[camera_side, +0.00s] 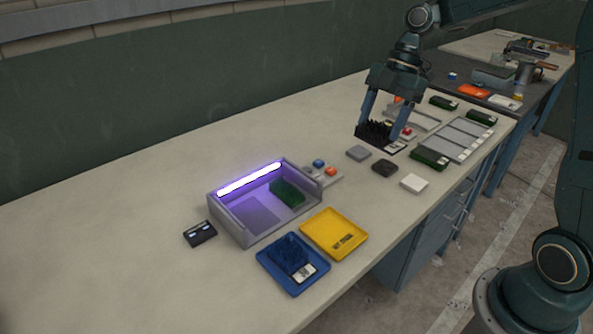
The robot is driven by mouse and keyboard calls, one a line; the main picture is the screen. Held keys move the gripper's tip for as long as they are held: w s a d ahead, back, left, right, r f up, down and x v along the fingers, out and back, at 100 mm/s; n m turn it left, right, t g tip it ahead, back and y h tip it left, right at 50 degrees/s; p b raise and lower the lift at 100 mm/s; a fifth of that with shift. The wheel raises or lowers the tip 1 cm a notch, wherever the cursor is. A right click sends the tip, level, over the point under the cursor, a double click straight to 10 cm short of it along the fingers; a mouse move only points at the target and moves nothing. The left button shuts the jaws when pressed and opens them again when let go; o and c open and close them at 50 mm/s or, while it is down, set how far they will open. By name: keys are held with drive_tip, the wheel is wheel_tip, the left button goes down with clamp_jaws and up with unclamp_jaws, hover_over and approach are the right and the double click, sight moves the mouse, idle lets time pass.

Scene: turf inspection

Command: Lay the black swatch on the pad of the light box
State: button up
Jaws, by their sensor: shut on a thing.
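My gripper (380,126) is at the upper right of the bench, shut on the black swatch (372,132), a dark bristly block with a pale label at its right end. I cannot tell whether the swatch touches the bench. The light box (241,236) is an open grey box at the centre, left of and nearer the camera than my gripper. Its lit white tube (250,180) casts violet light. The pad (257,213) is a darker bare square on its floor. A green swatch (287,193) lies inside the box to the right of the pad.
Small blocks (384,168), a button panel (325,174) and a sectioned rack (464,137) lie rightward. A black device (200,233) sits left.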

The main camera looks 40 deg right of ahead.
idle(0.3)
drive_tip(key=shift+w+a, duration=0.3)
drive_tip(key=shift+w, duration=0.25)
drive_tip(key=w+a, duration=0.7)
drive_tip(key=a, duration=0.3)
drive_tip(key=w+a, duration=0.8)
drive_tip(key=a, duration=0.3)
drive_tip(key=shift+w+a+r, duration=0.2)
drive_tip(key=shift+a+r, duration=0.05)
drive_tip(key=shift+r, duration=0.15)
drive_tip(key=shift+f, duration=0.15)
wheel_tip(320, 180, down, 16)
drive_tip(key=shift+r, duration=0.25)
drive_tip(key=shift+f, duration=2.1)
drive_tip(key=shift+f, duration=0.2)
